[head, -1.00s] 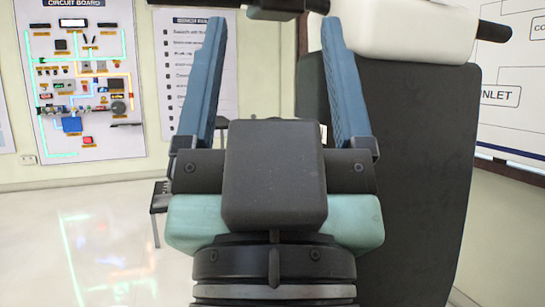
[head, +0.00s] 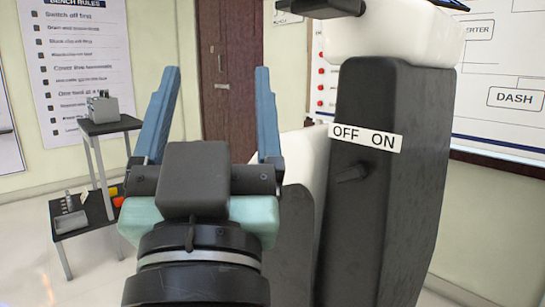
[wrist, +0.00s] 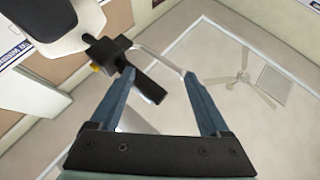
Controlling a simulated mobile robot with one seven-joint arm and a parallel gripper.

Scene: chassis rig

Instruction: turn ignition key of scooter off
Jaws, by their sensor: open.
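The scooter (head: 385,230) stands right of my gripper in the head view, with a dark front column and white top. A white label (head: 365,138) on the column reads OFF on the left and ON on the right. The dark ignition key (head: 352,174) sticks out below the label; I cannot tell which word it is set to. My gripper (head: 217,70) is open and empty, its blue fingers pointing up, left of the key and apart from it. In the wrist view, a black handlebar grip (wrist: 150,87) shows between the fingers; the key is not visible there.
A small dark table (head: 112,126) with a grey device (head: 103,107) and a lower shelf (head: 82,216) stand at the left. A brown door (head: 230,80) is behind. The scooter's handlebar overhangs the column at the upper right. Floor at the lower left is clear.

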